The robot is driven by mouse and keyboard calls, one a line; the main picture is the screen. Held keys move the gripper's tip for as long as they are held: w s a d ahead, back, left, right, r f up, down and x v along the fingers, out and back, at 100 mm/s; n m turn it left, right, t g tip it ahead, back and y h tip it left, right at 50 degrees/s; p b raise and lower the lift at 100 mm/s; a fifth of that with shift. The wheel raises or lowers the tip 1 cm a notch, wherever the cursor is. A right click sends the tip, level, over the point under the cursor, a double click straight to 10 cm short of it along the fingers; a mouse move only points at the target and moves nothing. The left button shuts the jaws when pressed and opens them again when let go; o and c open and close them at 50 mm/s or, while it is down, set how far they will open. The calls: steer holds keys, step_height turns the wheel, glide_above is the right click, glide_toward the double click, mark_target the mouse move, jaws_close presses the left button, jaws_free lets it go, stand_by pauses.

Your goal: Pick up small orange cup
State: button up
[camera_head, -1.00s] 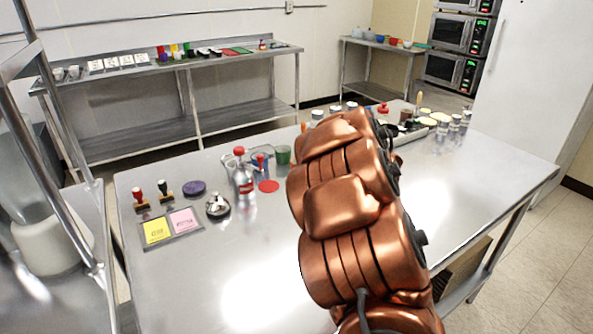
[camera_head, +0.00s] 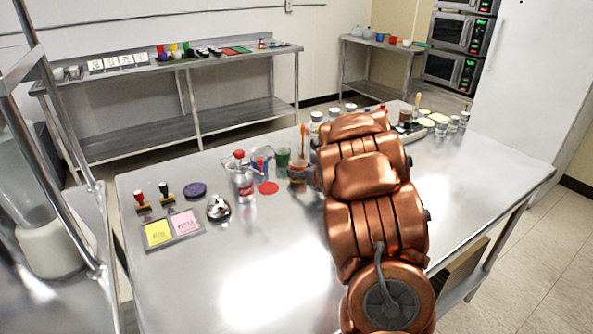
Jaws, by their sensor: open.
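A small orange-brown cup-like container (camera_head: 297,174) stands on the steel table, just left of my copper arm, with an orange stick rising above or behind it. It is small in the picture, and I cannot tell for sure that it is the orange cup. A small orange-red cup (camera_head: 392,41) also stands on the far back-right table. My arm reaches forward over the middle of the table. My gripper is hidden behind the arm links, so its place relative to either cup does not show.
Jars and a tray with items are at the far right.

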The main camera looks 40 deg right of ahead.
mark_target(301, 162)
steer(key=shift+w+f, duration=0.3)
steer(key=shift+w, duration=0.1)
steer(key=c, duration=1)
steer(key=shift+o, duration=0.2)
steer(key=shift+r, duration=0.15)
steer(key=shift+r+b, duration=0.3)
steer(key=shift+r, duration=1.1)
steer(key=shift+s+r, duration=0.2)
steer(key=shift+r, duration=0.05)
steer(key=s+b, duration=0.1)
steer(key=s, duration=0.4)
steer(key=s+r+b, duration=0.1)
steer(key=s, duration=0.4)
steer(key=s+b, duration=0.1)
steer(key=s, duration=0.4)
steer(key=shift+s+a+r, duration=0.25)
steer(key=shift+s+a, duration=0.05)
steer(key=shift+a, duration=0.1)
